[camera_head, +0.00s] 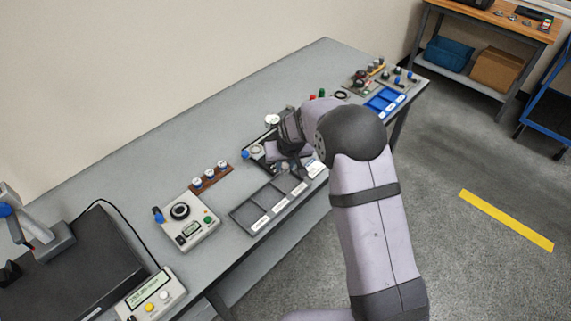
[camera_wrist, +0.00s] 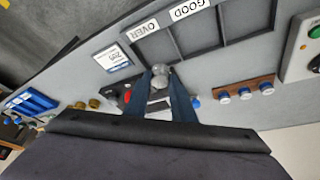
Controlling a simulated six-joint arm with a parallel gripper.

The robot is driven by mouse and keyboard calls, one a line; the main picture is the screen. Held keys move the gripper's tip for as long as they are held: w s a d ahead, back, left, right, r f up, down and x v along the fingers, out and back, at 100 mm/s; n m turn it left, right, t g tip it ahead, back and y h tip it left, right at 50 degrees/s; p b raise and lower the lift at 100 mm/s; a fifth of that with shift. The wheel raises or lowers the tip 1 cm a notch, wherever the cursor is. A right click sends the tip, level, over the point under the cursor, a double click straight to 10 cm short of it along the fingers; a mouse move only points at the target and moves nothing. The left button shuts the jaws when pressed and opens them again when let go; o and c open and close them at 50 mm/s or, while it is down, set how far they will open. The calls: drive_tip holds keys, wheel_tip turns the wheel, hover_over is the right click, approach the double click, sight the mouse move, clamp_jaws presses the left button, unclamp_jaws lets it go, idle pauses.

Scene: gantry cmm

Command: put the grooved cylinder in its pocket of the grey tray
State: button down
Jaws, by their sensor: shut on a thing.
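My gripper (camera_wrist: 160,78) is shut on a small grey rounded part, the grooved cylinder (camera_wrist: 160,74), held between the fingertips. Its grooves are too small to make out. The grey tray (camera_wrist: 237,20) lies just beyond the fingertips in the wrist view, with dark pockets and white labels reading OVER and GOOD. In the head view the tray (camera_head: 246,214) lies at the bench's front edge, and my gripper (camera_head: 287,165) is near its far right end. There the arm hides the cylinder. I cannot tell the cylinder's height above the bench.
A white card (camera_wrist: 113,56) lies beside the tray's OVER end. A dark fixture with a dial (camera_head: 255,150) stands behind the gripper. A wooden rack of blue-and-white pieces (camera_head: 211,178) and a grey gauge box (camera_head: 187,222) stand left. A blue tray (camera_head: 384,103) is farther right.

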sight(285, 172)
drive_tip(key=shift+w+a+r, duration=0.1)
drive_tip(key=shift+w+r, duration=0.05)
drive_tip(key=shift+w, duration=0.05)
drive_tip(key=shift+f, duration=0.25)
drive_tip(key=shift+f+b, duration=2.1)
drive_tip(key=shift+f, duration=0.8)
drive_tip(key=shift+f+b, duration=0.75)
drive_tip(key=shift+f, duration=0.2)
idle(0.4)
drive_tip(key=c, duration=1.4)
unclamp_jaws()
drive_tip(key=shift+c, duration=0.2)
drive_tip(key=shift+a, duration=0.1)
drive_tip(key=shift+c, duration=0.5)
